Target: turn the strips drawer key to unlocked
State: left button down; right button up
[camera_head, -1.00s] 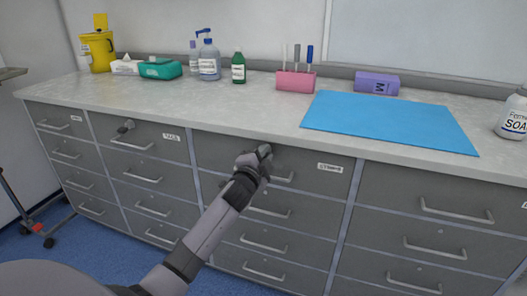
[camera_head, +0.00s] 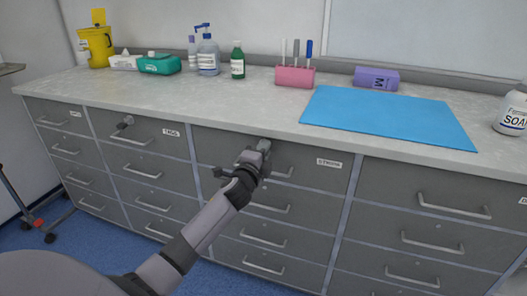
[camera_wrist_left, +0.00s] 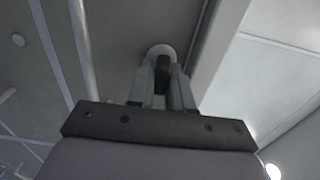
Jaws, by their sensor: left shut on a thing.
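The strips drawer (camera_head: 310,180) is the top drawer of the middle column, shut, with a "STRIPS" label (camera_head: 329,163) at its right. My left gripper (camera_head: 262,147) is at its upper front and covers the lock in the head view. In the left wrist view, my left gripper (camera_wrist_left: 163,82) is shut on the dark key (camera_wrist_left: 163,66), which stands at a pale round lock plate (camera_wrist_left: 159,50). The key's exact angle is hard to tell. My right gripper is in neither view.
The tags drawer (camera_head: 150,133) to the left has its own dark key (camera_head: 125,122). The counter (camera_head: 265,108) overhangs just above my gripper and holds a blue mat (camera_head: 385,115), a pink pen holder (camera_head: 295,76) and bottles. Drawer handles stick out below.

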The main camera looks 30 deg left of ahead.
pick_arm(q)
jog(key=c, duration=1.1)
grip_release()
jog(key=shift+p+v, duration=0.45)
jog(key=shift+v, duration=3.1)
jog(key=s+d+f+n+g+h+p, duration=0.2)
jog(key=s+d+f+n+p, duration=0.1)
jog(key=s, duration=0.6)
jog(key=s+d+f+n+g+h+p, duration=0.2)
jog(key=s+d+f+n, duration=0.3)
jog(key=s+d, duration=0.3)
jog(key=s+d+f+n+g+h+p, duration=0.2)
jog(key=s+d+f+n+g+p, duration=0.1)
jog(key=s, duration=0.7)
jog(key=shift+s+d+f+n+p, duration=0.1)
jog(key=shift+d+f+n+p, duration=0.1)
jog(key=shift+d+n+p, duration=0.2)
jog(key=shift+s+d+f+n+p, duration=0.1)
jog(key=shift+d+f+n+p, duration=0.15)
jog(key=shift+d, duration=0.3)
jog(key=shift+s+d+f+n+p, duration=0.1)
jog(key=shift+d+f+n+p, duration=0.15)
jog(key=shift+d+n, duration=0.15)
